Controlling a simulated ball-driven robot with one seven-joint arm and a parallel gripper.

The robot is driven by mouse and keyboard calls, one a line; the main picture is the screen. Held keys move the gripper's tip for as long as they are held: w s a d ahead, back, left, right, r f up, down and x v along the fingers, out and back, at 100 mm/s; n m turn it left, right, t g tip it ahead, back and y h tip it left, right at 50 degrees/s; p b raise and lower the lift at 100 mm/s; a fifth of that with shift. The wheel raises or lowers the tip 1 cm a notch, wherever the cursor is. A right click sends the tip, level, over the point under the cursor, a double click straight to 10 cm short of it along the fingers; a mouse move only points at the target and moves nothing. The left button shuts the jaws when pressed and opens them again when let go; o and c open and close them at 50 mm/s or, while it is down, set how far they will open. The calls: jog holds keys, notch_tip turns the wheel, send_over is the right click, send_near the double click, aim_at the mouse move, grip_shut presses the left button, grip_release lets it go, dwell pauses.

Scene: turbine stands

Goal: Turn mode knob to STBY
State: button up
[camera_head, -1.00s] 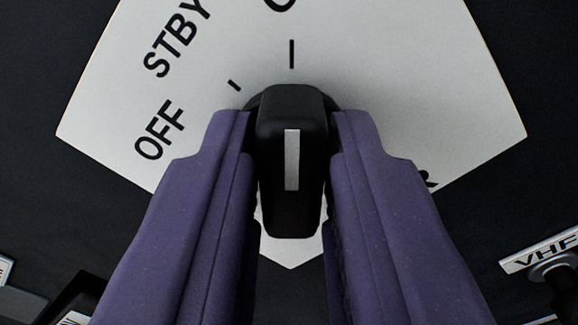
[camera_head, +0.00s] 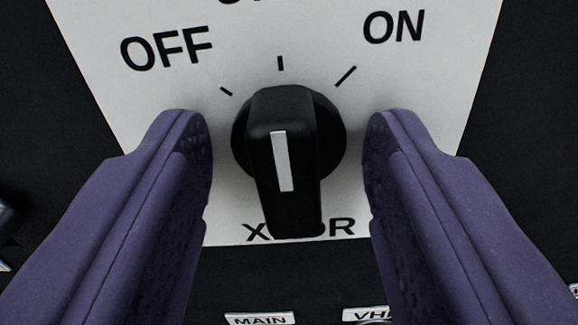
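The mode knob (camera_head: 289,150) is black with a white pointer line. It stands in the middle of the camera view on a pale label plate (camera_head: 465,75). Its pointer leans very slightly left of straight up, towards the middle tick mark. OFF is printed at the upper left and ON at the upper right. The label above the middle tick is almost wholly cut off by the top edge. XPDR is printed below, partly hidden by the knob. My gripper (camera_head: 288,135) is open, one purple finger on each side of the knob, with a visible gap on both sides.
The panel around the plate is black (camera_head: 540,130). Small labels MAIN (camera_head: 260,319) and VHF (camera_head: 365,314) show at the bottom edge. A dark part (camera_head: 8,220) shows at the left edge, partly cut off.

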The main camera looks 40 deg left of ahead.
aim_at(288, 202)
jog(key=shift+o, duration=0.7)
jog(key=shift+b+v, duration=0.75)
jog(key=shift+v, duration=1.75)
